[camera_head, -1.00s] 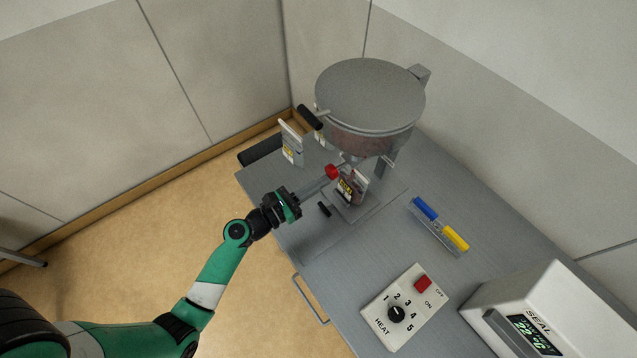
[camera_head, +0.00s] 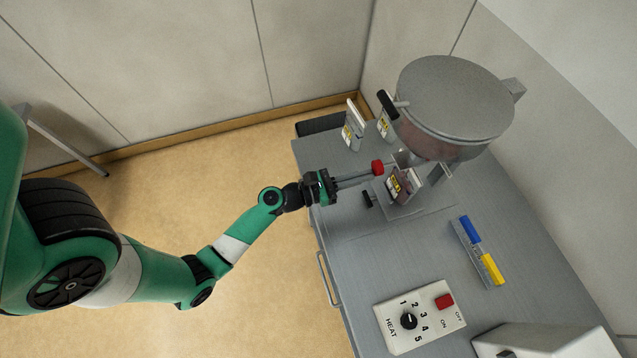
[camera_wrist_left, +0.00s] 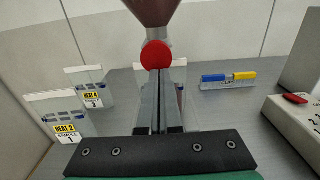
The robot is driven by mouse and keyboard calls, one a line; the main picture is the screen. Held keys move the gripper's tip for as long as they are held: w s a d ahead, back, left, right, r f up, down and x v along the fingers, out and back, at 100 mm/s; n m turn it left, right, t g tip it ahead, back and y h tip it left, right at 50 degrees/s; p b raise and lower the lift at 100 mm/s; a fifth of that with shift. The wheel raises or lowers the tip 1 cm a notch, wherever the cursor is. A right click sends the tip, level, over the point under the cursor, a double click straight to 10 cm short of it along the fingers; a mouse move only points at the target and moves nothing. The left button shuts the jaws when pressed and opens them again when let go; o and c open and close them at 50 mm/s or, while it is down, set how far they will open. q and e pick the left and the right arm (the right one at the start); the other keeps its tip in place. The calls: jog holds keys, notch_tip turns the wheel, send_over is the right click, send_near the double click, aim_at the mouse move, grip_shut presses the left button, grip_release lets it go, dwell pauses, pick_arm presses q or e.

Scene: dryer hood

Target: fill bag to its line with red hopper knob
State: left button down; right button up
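The grey hopper (camera_head: 455,100) stands at the table's back, with brownish material inside. Its red knob (camera_head: 377,167) sits at the front, low by the outlet; it also shows in the left wrist view (camera_wrist_left: 155,54). My left gripper (camera_head: 368,173) has its slim fingers close together, tips right at the knob; I cannot tell whether they touch it. A clear bag (camera_head: 402,186) with a yellow label stands under the outlet, and brownish colour shows in it. In the left wrist view my fingers mostly hide this bag, and its line and level are not readable. My right gripper is out of view.
The heat control box (camera_head: 420,318) and the white sealer (camera_head: 545,341) are at the front.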

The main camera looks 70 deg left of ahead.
pick_arm(q)
jog(key=s, duration=1.1)
jog(key=shift+a, duration=0.45)
jog(key=shift+s, duration=0.1)
dwell(0.7)
